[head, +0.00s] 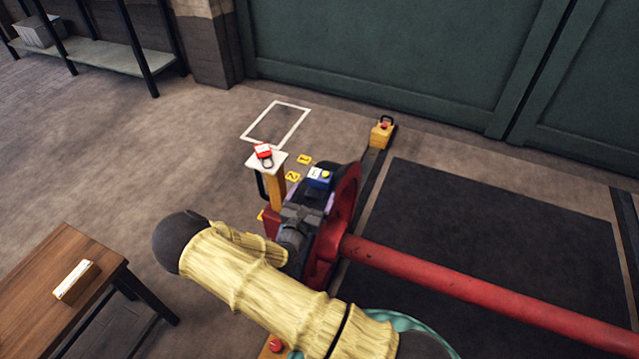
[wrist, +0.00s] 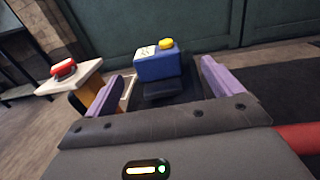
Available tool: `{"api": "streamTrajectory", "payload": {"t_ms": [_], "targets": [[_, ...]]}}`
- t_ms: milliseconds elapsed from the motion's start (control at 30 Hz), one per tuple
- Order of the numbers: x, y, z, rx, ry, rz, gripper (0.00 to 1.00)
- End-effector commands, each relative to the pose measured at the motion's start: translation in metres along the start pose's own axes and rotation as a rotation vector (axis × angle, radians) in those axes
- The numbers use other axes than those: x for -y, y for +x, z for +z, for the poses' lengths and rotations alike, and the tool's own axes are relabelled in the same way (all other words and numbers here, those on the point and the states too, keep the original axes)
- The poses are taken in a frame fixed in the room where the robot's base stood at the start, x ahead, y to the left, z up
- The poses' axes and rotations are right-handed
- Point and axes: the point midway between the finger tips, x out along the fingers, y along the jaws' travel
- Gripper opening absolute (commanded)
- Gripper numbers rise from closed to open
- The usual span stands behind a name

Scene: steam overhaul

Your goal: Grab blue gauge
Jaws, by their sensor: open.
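The blue gauge (head: 319,177) is a small blue box with a white face and a yellow knob on top. In the wrist view the blue gauge (wrist: 157,67) sits upright on a dark support, centred between my two purple fingers. My gripper (head: 312,194) is open and empty, close to the gauge in the head view. In the wrist view my gripper (wrist: 162,72) has one finger on each side of the gauge's outline, with gaps on both sides. I cannot tell whether the fingertips reach past its near face. No contact shows.
A red padlock-like item (head: 263,152) rests on a white-topped yellow post (head: 275,185) left of the gauge. A red wheel (head: 345,205) and red shaft (head: 460,285) lie to the right. A wooden table (head: 45,295) stands at lower left. A yellow box (head: 381,135) stands behind.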

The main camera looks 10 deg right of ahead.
Motion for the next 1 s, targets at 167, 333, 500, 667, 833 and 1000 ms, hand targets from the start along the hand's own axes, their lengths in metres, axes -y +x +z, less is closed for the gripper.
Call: {"api": "streamTrajectory", "payload": {"t_ms": [167, 333, 500, 667, 833, 1000], "targets": [[0.001, 0.025, -0.001, 0.000, 0.001, -0.002, 0.91], [0.000, 0.028, 0.000, 0.000, 0.000, 0.000, 0.91], [0.000, 0.028, 0.000, 0.000, 0.000, 0.000, 0.91], [-0.001, 0.038, -0.001, 0.002, 0.000, 0.000, 0.91], [-0.005, 0.064, 0.000, 0.002, 0.001, -0.001, 0.91], [-0.005, 0.079, 0.001, 0.001, 0.000, 0.001, 0.91]]}}
